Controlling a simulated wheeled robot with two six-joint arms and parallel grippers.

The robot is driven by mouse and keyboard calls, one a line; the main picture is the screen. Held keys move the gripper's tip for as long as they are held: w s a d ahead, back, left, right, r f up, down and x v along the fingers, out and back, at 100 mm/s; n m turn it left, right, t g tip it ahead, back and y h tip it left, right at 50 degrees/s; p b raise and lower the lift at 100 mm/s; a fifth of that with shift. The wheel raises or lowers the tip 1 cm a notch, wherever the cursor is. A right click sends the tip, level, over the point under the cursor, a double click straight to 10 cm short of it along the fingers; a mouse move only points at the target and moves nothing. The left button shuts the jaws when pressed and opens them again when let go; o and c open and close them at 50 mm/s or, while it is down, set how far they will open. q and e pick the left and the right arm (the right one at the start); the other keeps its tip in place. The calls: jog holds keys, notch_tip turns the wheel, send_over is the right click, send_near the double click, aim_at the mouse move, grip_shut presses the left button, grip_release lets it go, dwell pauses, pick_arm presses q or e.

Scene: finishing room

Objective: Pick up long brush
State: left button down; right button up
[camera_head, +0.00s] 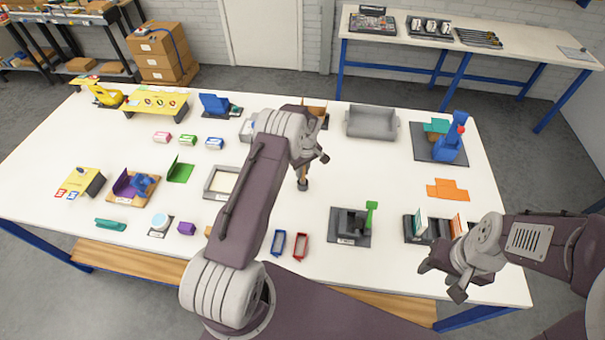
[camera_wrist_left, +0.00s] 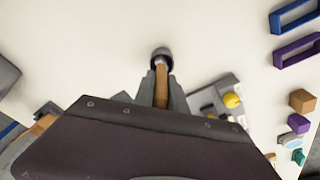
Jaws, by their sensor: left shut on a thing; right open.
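The long brush (camera_head: 303,178) has a wooden shaft and a dark grey end. It hangs roughly upright from my left gripper (camera_head: 313,157), grey end down, near the middle of the white table. In the left wrist view my left gripper (camera_wrist_left: 161,88) is shut on the brush's wooden shaft (camera_wrist_left: 161,92), with the grey end (camera_wrist_left: 161,53) beyond the fingertips. The brush's upper part is hidden by the gripper, and I cannot tell whether its lower end touches the table. My right gripper (camera_head: 441,279) is open and empty near the table's front right.
A grey bin (camera_head: 371,123) stands behind the brush to the right. A dark holder with a green piece (camera_head: 371,217) is in front. Blue (camera_head: 278,243) and red (camera_head: 301,246) frames lie near the front edge. White tabletop right of the brush is clear.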

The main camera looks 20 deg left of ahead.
pick_arm(q)
jog(key=shift+r, duration=0.25)
jog(key=r+b, duration=0.1)
jog(key=r, duration=0.1)
jog(key=d+r+b, duration=0.1)
jog(key=r, duration=0.1)
jog(key=shift+s+b, duration=0.3)
jog(key=shift+b, duration=0.05)
jog(key=s+d+r+b, duration=0.3)
jog(key=s+d+r, duration=0.2)
jog(key=d, duration=0.4)
jog(key=shift+s+r, duration=0.3)
jog(key=shift+r, duration=0.45)
